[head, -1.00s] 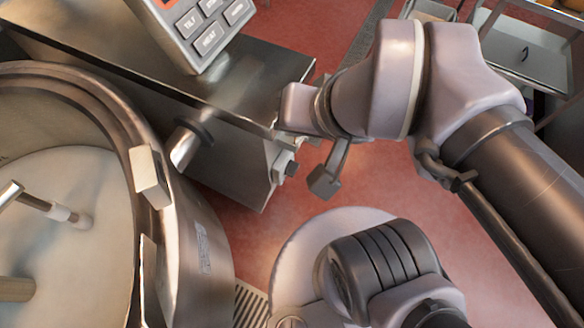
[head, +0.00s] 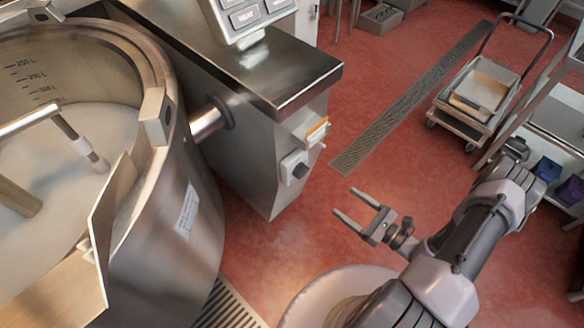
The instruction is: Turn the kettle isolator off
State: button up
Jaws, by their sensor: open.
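A pale square box with a dark knob (head: 299,170), which looks like the isolator, is on the end face of the steel console (head: 255,130) beside the kettle. The knob's exact setting is too small to tell. The kettle (head: 165,235) stands at the left, its rim and pale contents in view. My gripper (head: 345,202) is open and empty over the red floor. Its two fingers point left toward the console's end, a short gap to the right of and below the knob.
A small holder with an orange and green edge (head: 314,131) sits just above the knob box. A keypad panel (head: 245,15) stands on the console. A cart (head: 478,95) and shelving are at the right.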

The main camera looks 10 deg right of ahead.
jog(key=f+m, duration=0.1)
jog(key=f, duration=0.1)
send_near(305, 174)
jog(key=shift+t+h, duration=0.3)
jog(key=shift+t, duration=0.1)
jog(key=x, duration=0.9)
jog(key=shift+a+f+b, duration=0.25)
jog(key=shift+a+b, duration=0.05)
jog(key=shift+b, duration=0.1)
jog(key=shift+c, duration=0.2)
